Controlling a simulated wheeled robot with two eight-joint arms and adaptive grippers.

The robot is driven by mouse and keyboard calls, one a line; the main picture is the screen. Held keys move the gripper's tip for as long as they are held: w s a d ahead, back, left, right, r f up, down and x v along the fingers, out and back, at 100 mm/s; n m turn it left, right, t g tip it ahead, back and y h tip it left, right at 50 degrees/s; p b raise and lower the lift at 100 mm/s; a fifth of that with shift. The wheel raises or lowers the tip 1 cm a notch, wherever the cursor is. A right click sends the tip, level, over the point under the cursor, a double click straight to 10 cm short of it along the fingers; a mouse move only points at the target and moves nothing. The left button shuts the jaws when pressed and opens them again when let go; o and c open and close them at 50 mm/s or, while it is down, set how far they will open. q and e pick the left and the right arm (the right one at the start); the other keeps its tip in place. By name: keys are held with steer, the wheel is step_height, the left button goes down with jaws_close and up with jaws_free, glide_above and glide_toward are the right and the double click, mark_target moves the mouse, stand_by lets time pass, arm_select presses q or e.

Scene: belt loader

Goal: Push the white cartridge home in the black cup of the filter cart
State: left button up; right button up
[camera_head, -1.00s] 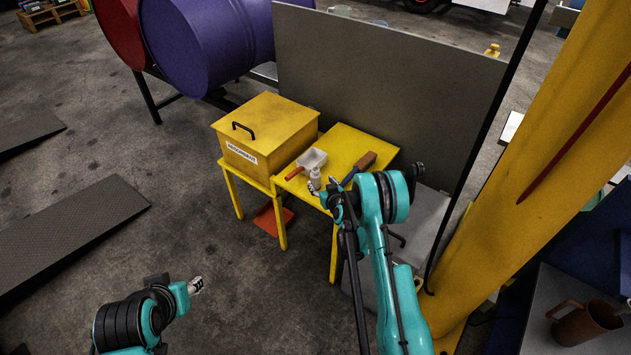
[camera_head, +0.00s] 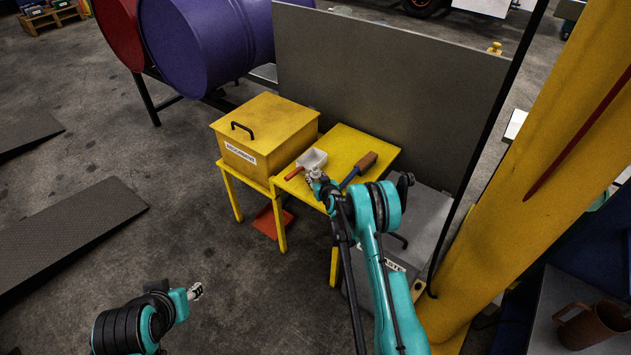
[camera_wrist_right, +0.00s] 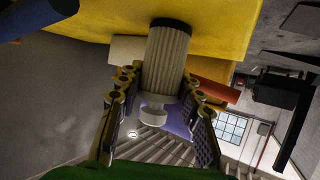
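The white cartridge (camera_wrist_right: 167,62), a ribbed pale cylinder with a narrower knob end (camera_wrist_right: 153,112), is in the upside-down right wrist view, in front of the yellow table (camera_wrist_right: 225,25). A black band (camera_wrist_right: 171,23) shows at its far end; I cannot tell if this is the cup. My right gripper (camera_wrist_right: 160,108) is open, with fingers on either side of the knob end and gaps visible. In the head view my right gripper (camera_head: 316,178) is at the table's near edge and hides most of the cartridge. My left gripper (camera_head: 196,291) is low over the floor, away from the table.
A yellow lidded box (camera_head: 262,130) stands to the left. A grey panel (camera_head: 390,85) rises behind, and a yellow post (camera_head: 545,150) stands to the right.

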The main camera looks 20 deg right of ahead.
mark_target(316, 169)
steer(key=shift+r, duration=0.15)
step_height(316, 169, up, 5)
steer(key=p, duration=0.2)
steer(key=shift+d+f+p, duration=0.1)
steer(key=shift+f+p, duration=0.1)
steer(key=shift+p, duration=0.15)
steer(key=s+d+r+p, duration=0.2)
steer(key=d+r, duration=0.4)
steer(key=d, duration=0.5)
steer(key=shift+s+p, duration=0.15)
steer(key=shift+p, duration=0.6)
steer(key=shift+d, duration=0.1)
